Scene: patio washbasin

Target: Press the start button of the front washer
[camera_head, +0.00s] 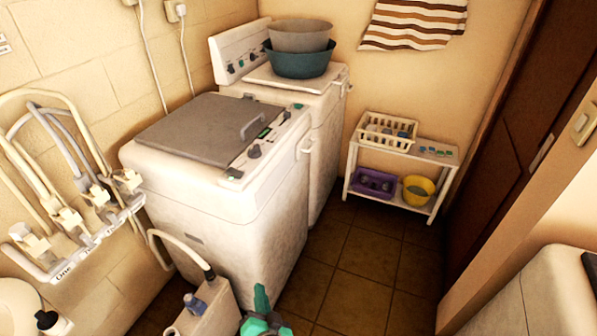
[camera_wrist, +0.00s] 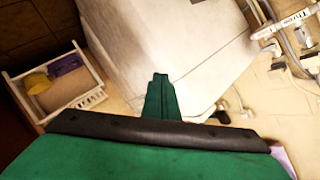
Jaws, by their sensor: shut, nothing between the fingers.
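The front washer (camera_head: 210,215) is a white top-loading machine with a grey lid (camera_head: 190,128), nearest to me in the head view. Its control panel (camera_head: 262,143) runs along the right edge of the top, with dark knobs, a small green display and small buttons near the ends. I cannot tell which button is the start button. My green gripper (camera_head: 262,300) is low at the bottom of the head view, in front of the washer and well below its panel. In the wrist view my gripper (camera_wrist: 158,98) is shut and empty, with the washer's white side (camera_wrist: 185,45) beyond it.
A second white machine (camera_head: 325,120) behind carries stacked basins (camera_head: 300,62). A white shelf (camera_head: 400,160) with baskets stands at the back. A hose and a small white box (camera_head: 205,305) are at the washer's near side. Tiled floor (camera_head: 350,250) to the right is clear.

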